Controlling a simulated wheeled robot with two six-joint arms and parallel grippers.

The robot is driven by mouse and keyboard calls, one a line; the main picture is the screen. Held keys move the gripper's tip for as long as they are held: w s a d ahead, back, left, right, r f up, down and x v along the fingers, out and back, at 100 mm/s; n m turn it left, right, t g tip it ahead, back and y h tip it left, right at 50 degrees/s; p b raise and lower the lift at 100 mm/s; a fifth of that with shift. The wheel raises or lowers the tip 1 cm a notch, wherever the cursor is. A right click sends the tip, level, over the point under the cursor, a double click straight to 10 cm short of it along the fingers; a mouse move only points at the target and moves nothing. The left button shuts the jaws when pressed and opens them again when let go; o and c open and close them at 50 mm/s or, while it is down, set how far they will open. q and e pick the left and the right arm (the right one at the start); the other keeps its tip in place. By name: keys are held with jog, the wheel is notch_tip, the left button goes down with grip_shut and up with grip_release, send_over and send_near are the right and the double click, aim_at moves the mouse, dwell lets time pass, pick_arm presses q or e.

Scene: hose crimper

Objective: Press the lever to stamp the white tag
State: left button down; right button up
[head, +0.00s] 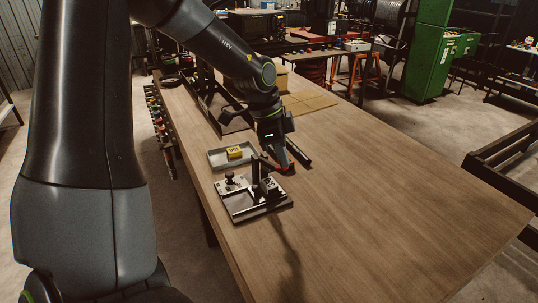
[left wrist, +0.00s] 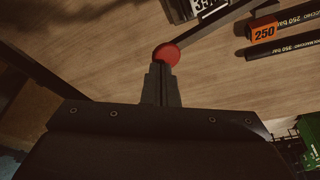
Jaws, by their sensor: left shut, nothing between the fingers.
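The stamping press (head: 252,196) stands on the wooden table, with a dark base plate and a lever. The lever's red knob (left wrist: 167,54) is at the end of a dark bar (left wrist: 200,36) in the left wrist view. My left gripper (head: 284,166) is shut and empty over the knob end of the lever. In the left wrist view its fingertips (left wrist: 161,66) are right at the knob; I cannot tell if they touch. A white piece with dark digits (left wrist: 205,4) is cut off at the top edge. I cannot tell if it is the tag.
Dark hose pieces (left wrist: 284,48) lie near the gripper, beside an orange block marked 250 (left wrist: 264,32). The table's right and front are clear (head: 400,210).

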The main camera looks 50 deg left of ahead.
pick_arm(q)
notch_tip(320, 180, up, 9)
jog(key=p, duration=0.6)
jog(key=shift+f, duration=0.15)
dwell(0.6)
